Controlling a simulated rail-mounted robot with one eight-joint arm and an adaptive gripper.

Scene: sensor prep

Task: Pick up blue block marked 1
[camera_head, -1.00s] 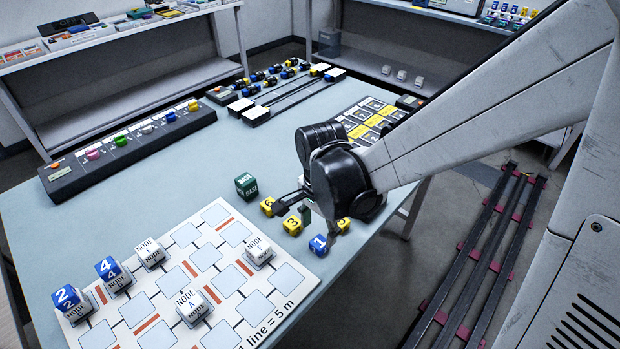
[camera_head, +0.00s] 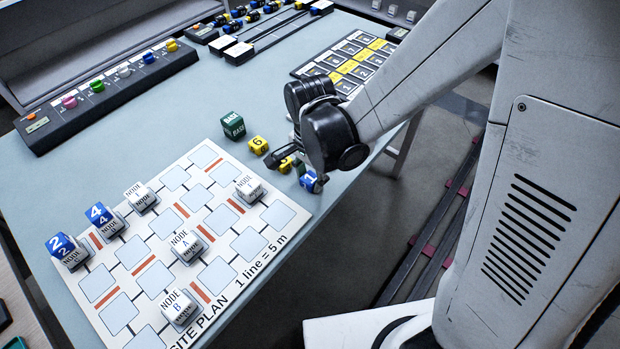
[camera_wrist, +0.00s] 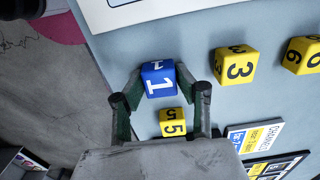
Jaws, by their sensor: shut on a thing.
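The blue block marked 1 (camera_head: 309,181) is near the table's front right edge. In the wrist view the blue block (camera_wrist: 158,79) sits between the two fingertips of my gripper (camera_wrist: 158,86), which is shut on it. Whether it is lifted off the table is unclear. My gripper also shows in the head view (camera_head: 298,168), partly hidden by my dark wrist joint.
In the wrist view, a yellow block marked 5 (camera_wrist: 172,122) lies close by between my fingers. Yellow blocks marked 3 (camera_wrist: 236,64) and 6 (camera_wrist: 302,54) stand to the right. The site plan board (camera_head: 232,318) holds several blocks. A green BASE block (camera_head: 233,126) stands behind.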

